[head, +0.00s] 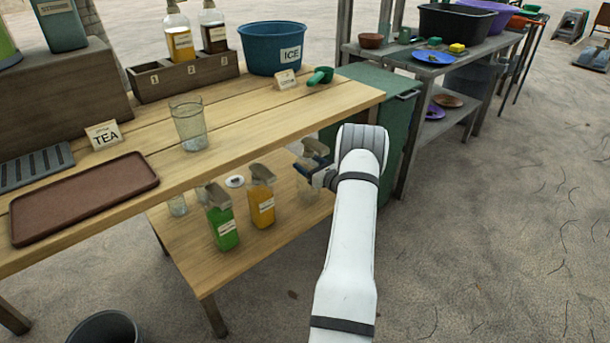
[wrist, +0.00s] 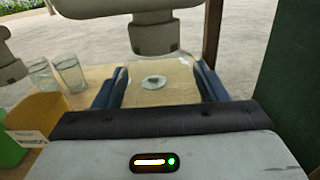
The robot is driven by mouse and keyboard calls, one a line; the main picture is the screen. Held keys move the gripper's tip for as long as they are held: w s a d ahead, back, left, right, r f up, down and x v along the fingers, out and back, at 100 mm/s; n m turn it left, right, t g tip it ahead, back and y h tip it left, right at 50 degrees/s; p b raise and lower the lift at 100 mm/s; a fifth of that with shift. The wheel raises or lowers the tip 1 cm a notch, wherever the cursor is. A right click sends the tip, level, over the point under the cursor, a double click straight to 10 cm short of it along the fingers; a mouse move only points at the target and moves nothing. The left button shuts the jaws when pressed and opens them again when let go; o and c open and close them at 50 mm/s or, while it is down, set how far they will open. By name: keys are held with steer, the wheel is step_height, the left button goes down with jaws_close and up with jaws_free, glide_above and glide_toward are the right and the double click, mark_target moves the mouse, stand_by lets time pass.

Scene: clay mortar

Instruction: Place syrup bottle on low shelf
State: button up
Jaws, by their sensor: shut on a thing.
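A clear pump bottle with a grey-tan pump head (head: 314,147) is in my gripper (head: 309,173), over the right end of the low wooden shelf (head: 195,262). In the wrist view the dark blue fingers (wrist: 158,88) stand on both sides of its clear body, under its pump head (wrist: 152,32). The bottle looks upright; I cannot tell whether its base touches the shelf. A green bottle (head: 223,228) and an orange bottle (head: 263,207) stand on the shelf to its left.
A white disc (head: 235,181) and clear glasses (head: 178,206) are on the low shelf. The tabletop (head: 240,137) overhangs it, with a glass (head: 188,128), brown tray (head: 85,197) and blue ice tub (head: 272,48). A green cabinet (head: 385,85) stands right behind my gripper.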

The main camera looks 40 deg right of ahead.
steer(key=shift+f+b, duration=0.35)
steer(key=shift+f, duration=0.95)
steer(key=shift+f, duration=0.2)
steer(key=o, duration=1.4)
steer(key=shift+o, duration=0.2)
steer(key=shift+r, duration=0.15)
steer(key=s+p, duration=0.3)
steer(key=s, duration=0.9)
steer(key=shift+d, duration=0.4)
